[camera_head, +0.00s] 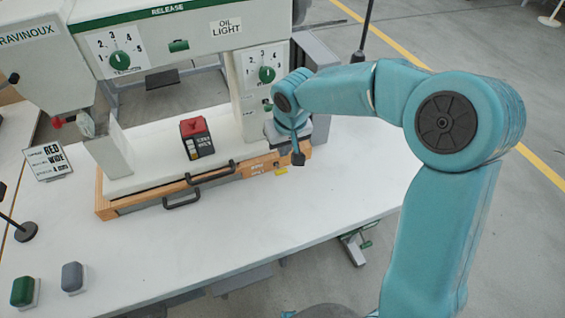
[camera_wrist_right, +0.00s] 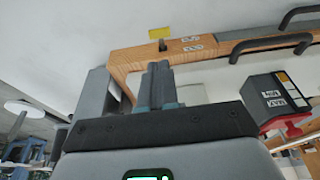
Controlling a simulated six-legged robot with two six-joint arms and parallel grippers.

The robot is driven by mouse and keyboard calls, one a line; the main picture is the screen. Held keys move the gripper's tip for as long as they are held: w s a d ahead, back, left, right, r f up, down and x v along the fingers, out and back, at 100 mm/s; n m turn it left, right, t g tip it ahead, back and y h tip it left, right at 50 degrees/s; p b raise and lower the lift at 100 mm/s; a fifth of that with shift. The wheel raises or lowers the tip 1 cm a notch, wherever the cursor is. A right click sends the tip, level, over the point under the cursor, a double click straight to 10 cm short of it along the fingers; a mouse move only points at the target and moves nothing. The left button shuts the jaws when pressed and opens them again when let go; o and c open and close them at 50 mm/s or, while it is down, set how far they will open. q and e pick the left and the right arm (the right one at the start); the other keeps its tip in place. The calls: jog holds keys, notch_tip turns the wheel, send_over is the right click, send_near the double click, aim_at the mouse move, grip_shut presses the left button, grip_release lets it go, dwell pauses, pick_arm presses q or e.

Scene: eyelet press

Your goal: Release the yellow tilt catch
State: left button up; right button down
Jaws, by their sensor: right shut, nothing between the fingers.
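The yellow catch (camera_head: 281,171) is a small flat yellow piece at the front right of the wooden-fronted base (camera_head: 103,206) of the press. It also shows in the right wrist view (camera_wrist_right: 158,33), just past the wooden edge, with a small dark peg between it and the wood. My right gripper (camera_head: 298,159) is shut and empty, pointing down by the base's right end, beside the yellow catch. In the right wrist view its closed fingers (camera_wrist_right: 157,72) lie over the wood's end, apart from the yellow piece in the picture. My left gripper is out of view.
Black handles (camera_head: 183,200) stick out along the base front. A black box with a red top (camera_head: 197,138) stands on the press bed. Green (camera_head: 23,290) and grey (camera_head: 72,277) buttons are at the table's front left. The white table (camera_head: 240,235) is clear before the base.

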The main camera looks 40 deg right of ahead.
aim_at(283, 172)
jog(key=x, duration=0.4)
jog(key=s+x, duration=0.1)
jog(key=x, duration=0.2)
jog(key=shift+a+f, duration=0.15)
